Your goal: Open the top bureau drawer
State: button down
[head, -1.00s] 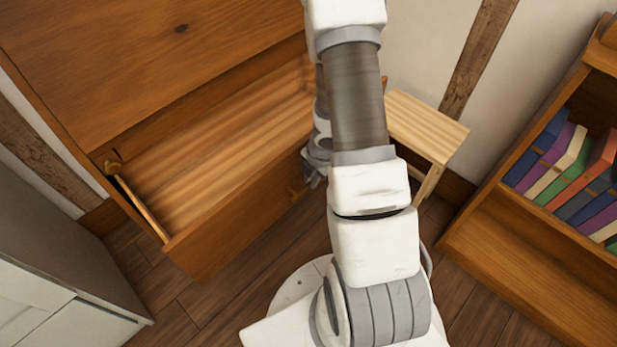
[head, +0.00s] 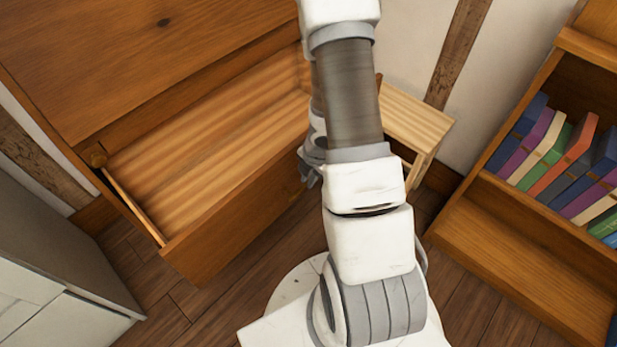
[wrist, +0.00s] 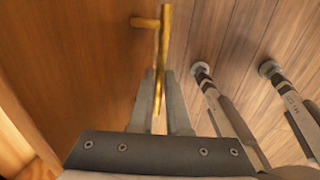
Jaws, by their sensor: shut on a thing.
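The wooden bureau (head: 140,50) fills the upper left of the head view. Its top drawer (head: 205,150) is pulled well out, and its bare, empty inside shows. In the wrist view the drawer front (wrist: 70,70) is at the left, with a brass bar handle (wrist: 165,45) standing off it. My gripper (wrist: 162,100) has its fingers on either side of the lower end of the handle and is shut on it.
A small light wooden table (head: 415,120) stands right of the bureau. A bookcase (head: 500,225) with several books is at the right. A grey-white cabinet (head: 60,270) stands at the lower left. Wooden floor (head: 225,310) shows in front of the drawer.

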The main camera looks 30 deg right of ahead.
jog(key=c, duration=0.9)
grip_release()
jog(key=shift+r, duration=0.1)
jog(key=s+r+p, duration=0.1)
jog(key=r+p, duration=0.3)
jog(key=r, duration=0.1)
jog(key=s+r+p, duration=0.1)
jog(key=r+p, duration=0.4)
jog(key=r, duration=0.1)
jog(key=s+d+r+p, duration=0.1)
jog(key=r+p, duration=0.3)
jog(key=r, duration=0.2)
jog(key=shift+s, duration=0.15)
jog(key=shift+f, duration=0.1)
